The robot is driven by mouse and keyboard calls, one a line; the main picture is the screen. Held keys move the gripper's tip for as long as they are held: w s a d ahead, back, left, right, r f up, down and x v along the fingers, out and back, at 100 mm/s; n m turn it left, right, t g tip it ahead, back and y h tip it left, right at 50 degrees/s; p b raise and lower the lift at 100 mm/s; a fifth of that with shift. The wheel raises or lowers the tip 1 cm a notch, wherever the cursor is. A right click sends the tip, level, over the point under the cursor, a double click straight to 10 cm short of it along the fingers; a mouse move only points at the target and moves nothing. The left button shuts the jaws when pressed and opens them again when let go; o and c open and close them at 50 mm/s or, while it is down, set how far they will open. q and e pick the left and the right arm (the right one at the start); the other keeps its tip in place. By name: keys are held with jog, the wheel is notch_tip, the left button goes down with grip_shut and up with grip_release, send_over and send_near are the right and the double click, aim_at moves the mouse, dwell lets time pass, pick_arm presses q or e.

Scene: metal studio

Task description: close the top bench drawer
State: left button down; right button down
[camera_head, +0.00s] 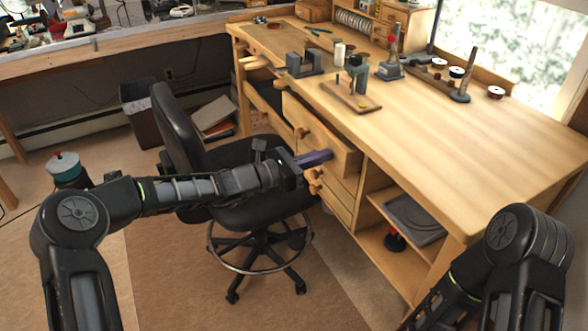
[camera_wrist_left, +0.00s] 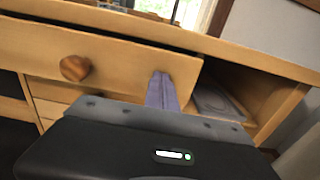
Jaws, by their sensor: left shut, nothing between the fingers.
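The top bench drawer (camera_head: 322,136) is a light wood drawer under the benchtop, standing partly out with its front ahead of the bench. In the left wrist view its front (camera_wrist_left: 115,62) fills the upper left, with a round wooden knob (camera_wrist_left: 75,67) and a dark gap above it. My left gripper (camera_head: 328,155) is shut and empty, its purple-grey fingers pointing at the drawer front near its right end. The fingertips (camera_wrist_left: 161,76) show right of the knob; I cannot tell whether they touch the wood. My right gripper is out of view.
The wooden bench (camera_head: 440,120) carries small tools and spools, mostly toward the back. Lower drawers sit below, and an open shelf (camera_head: 408,212) is to their right. A black swivel chair (camera_head: 250,215) stands under my left forearm, close to the bench.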

aim_at(339, 150)
pick_arm(q)
jog(key=x, duration=0.5)
jog(key=shift+d+b, duration=0.15)
jog(key=shift+b, duration=0.15)
jog(key=shift+w+r, duration=0.1)
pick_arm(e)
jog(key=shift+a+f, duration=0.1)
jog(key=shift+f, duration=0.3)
pick_arm(q)
jog(key=shift+d+r, duration=0.1)
jog(key=shift+d, duration=0.05)
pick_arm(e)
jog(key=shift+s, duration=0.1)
